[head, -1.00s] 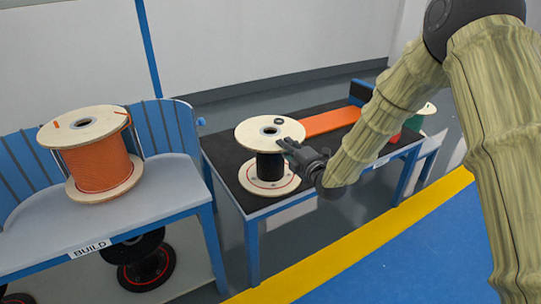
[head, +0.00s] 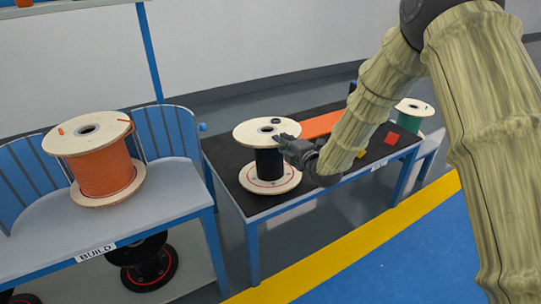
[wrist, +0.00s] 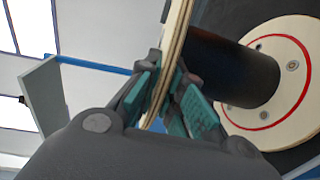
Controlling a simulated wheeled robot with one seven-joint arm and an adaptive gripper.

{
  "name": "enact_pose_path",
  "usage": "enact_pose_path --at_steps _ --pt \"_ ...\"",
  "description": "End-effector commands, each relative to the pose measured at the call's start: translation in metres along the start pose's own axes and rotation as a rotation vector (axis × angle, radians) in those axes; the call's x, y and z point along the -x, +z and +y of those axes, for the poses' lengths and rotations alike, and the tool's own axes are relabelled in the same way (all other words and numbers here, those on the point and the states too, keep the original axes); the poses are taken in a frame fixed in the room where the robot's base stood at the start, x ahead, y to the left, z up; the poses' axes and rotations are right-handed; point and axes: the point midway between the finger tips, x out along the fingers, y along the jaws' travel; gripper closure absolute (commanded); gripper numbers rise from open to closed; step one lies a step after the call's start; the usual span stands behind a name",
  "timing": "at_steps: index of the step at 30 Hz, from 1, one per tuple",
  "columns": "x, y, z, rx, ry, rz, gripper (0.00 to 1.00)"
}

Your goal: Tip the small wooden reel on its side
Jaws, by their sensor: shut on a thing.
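The small wooden reel (head: 254,133) stands upright on the black-topped table in the head view, with pale round flanges and a dark core. A red ring marks its lower flange (head: 254,184). My gripper (head: 292,143) is at the right edge of the upper flange. In the wrist view, the teal pads of my gripper (wrist: 166,93) lie on either side of the flange rim (wrist: 178,35), shut on it. The dark core (wrist: 235,70) and lower flange (wrist: 300,95) show beyond. Part of the upper flange is hidden by my gripper.
A larger orange reel (head: 103,172) stands on the grey BUILD bench (head: 172,198) at left. The black-topped table (head: 224,155) holds an orange strip (head: 320,125), with red (head: 391,138) and yellow blocks nearby. A green reel (head: 410,122) is at right. Dark reels (head: 148,264) are under the bench.

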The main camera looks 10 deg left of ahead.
Motion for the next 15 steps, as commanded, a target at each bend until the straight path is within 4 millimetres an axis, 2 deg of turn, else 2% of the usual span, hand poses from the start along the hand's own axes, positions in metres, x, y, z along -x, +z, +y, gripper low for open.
enact_pose_path --at_steps 1,8,15 --pt "-0.002 0.0 0.006 0.002 -0.007 0.0 1.0" --pt "-0.005 0.0 0.009 0.001 -0.025 -0.001 1.0" --pt "-0.015 -0.001 0.021 0.003 -0.067 0.001 1.0"
